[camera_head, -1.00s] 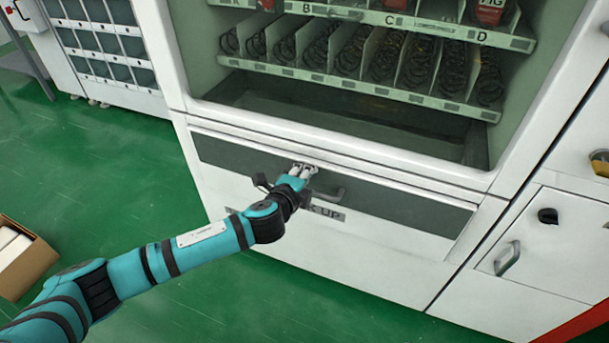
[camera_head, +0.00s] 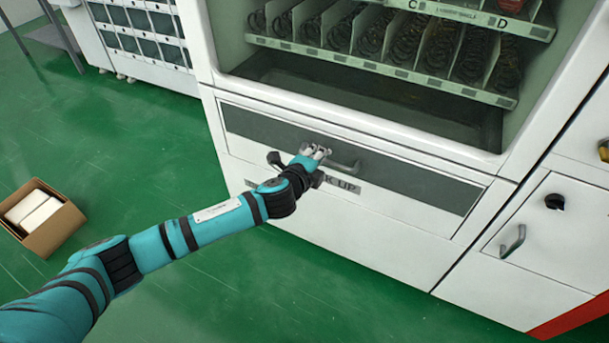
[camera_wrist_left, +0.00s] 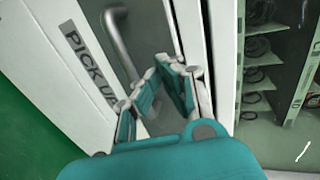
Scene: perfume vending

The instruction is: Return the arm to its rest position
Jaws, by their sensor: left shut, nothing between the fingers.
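My left arm (camera_head: 205,218) comes in from the lower left in the head view and reaches out to the vending machine (camera_head: 360,215). My left gripper (camera_head: 318,150) is shut and empty in front of the dark pick-up flap (camera_head: 400,175), just left of its handle (camera_head: 343,167). I cannot tell whether the gripper touches the flap. My right gripper is not in view.
An open cardboard box (camera_head: 60,228) with white packages stands on the green floor (camera_head: 130,150) at the left. A white cabinet (camera_head: 535,240) with a handle and black knob adjoins the machine at the right. The floor left of my arm is mostly clear.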

